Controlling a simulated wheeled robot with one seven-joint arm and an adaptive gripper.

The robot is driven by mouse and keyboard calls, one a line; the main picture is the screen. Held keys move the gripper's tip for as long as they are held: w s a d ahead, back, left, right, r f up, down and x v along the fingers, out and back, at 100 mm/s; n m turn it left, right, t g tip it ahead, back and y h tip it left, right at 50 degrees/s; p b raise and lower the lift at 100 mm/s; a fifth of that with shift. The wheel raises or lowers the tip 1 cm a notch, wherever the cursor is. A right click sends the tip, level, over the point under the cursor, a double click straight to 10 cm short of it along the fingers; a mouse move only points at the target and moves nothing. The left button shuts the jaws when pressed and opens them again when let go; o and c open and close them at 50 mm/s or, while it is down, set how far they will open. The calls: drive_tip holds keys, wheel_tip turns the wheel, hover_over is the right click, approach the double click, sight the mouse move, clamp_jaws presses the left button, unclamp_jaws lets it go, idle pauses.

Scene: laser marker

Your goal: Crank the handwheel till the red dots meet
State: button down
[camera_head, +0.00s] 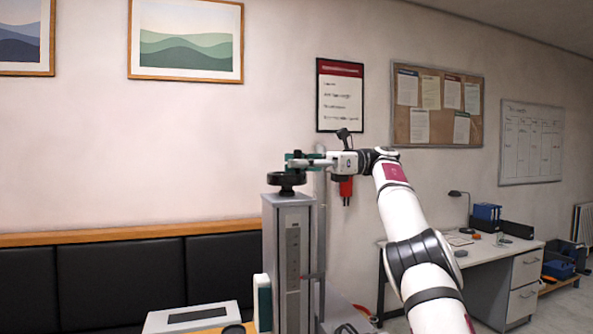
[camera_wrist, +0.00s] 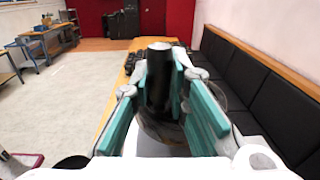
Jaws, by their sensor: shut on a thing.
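The black handwheel (camera_head: 286,181) sits on top of a grey column (camera_head: 273,240) in the head view. My gripper (camera_head: 298,161) reaches in from the right just above the wheel. In the wrist view, my gripper (camera_wrist: 160,95) has its teal pads on both sides of an upright black crank handle (camera_wrist: 158,72) and is shut on it. The wheel's rim is mostly hidden in the wrist view. I cannot make out the red dots in either view.
A white box with a dark panel (camera_head: 190,317) stands at the column's lower left. A red part (camera_head: 346,190) hangs right of the column, below my wrist. A black padded bench (camera_head: 120,280) lines the wall. A desk (camera_head: 480,252) stands at the right.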

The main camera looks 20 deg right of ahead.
drive_tip(key=shift+f, duration=0.15)
drive_tip(key=c, duration=1.5)
unclamp_jaws()
drive_tip(key=shift+w, duration=0.1)
drive_tip(key=p, duration=0.3)
drive_tip(key=shift+a+r+m+t, duration=0.25)
drive_tip(key=shift+a+m+t, duration=0.05)
drive_tip(key=shift+m+t, duration=0.1)
drive_tip(key=shift+t+p, duration=0.4)
drive_tip(key=shift+p, duration=0.3)
